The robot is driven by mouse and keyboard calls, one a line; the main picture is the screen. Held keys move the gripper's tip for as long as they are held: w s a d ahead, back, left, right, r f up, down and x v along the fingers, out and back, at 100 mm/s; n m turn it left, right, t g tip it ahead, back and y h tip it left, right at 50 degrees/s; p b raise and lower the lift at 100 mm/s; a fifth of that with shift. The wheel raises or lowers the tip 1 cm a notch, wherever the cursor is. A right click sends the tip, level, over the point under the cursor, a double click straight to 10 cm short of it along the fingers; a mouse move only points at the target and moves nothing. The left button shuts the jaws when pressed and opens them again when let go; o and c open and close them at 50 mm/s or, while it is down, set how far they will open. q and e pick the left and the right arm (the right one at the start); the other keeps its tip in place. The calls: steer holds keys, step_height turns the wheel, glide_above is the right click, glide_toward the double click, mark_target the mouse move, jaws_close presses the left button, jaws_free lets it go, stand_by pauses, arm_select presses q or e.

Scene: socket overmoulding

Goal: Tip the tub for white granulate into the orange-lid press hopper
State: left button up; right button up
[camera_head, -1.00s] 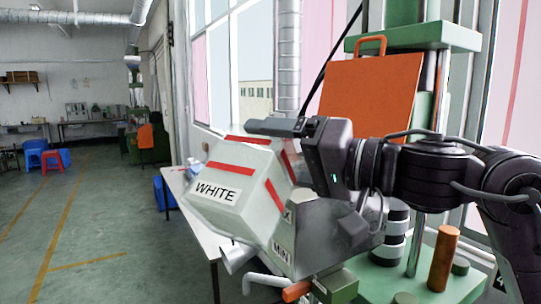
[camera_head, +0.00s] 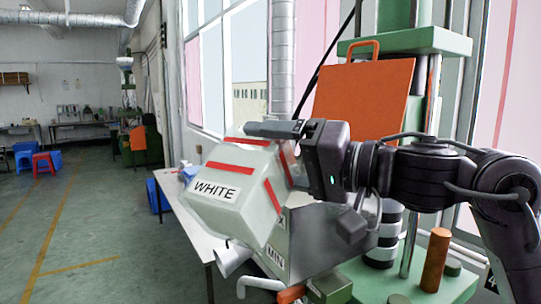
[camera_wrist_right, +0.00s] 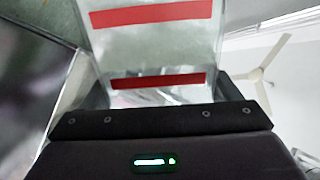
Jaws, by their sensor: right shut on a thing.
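The white granulate tub (camera_head: 245,205) is a pale box with red stripes and a "WHITE" label. It is tilted over, its lower right side against or just over the grey hopper (camera_head: 312,240) marked "MIN"; I cannot tell if they touch. My right gripper (camera_head: 300,150) is shut on the tub from the right. In the right wrist view the tub's wall (camera_wrist_right: 150,45) with two red stripes lies between the fingers. The orange lid (camera_head: 365,100) stands raised behind the hopper. The hopper's mouth and any granulate flow are hidden. My left gripper is not in view.
The green press (camera_head: 405,45) stands behind, with a metal column and an orange cylinder (camera_head: 435,260) on its green base. A white table (camera_head: 190,215) is left of the tub. The floor at left is open, with stools (camera_head: 43,162) far back.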

steer(key=shift+w+d+r+m, duration=0.1)
steer(key=shift+w+d+m, duration=0.6)
steer(key=shift+w+m, duration=0.25)
stand_by(2.0)
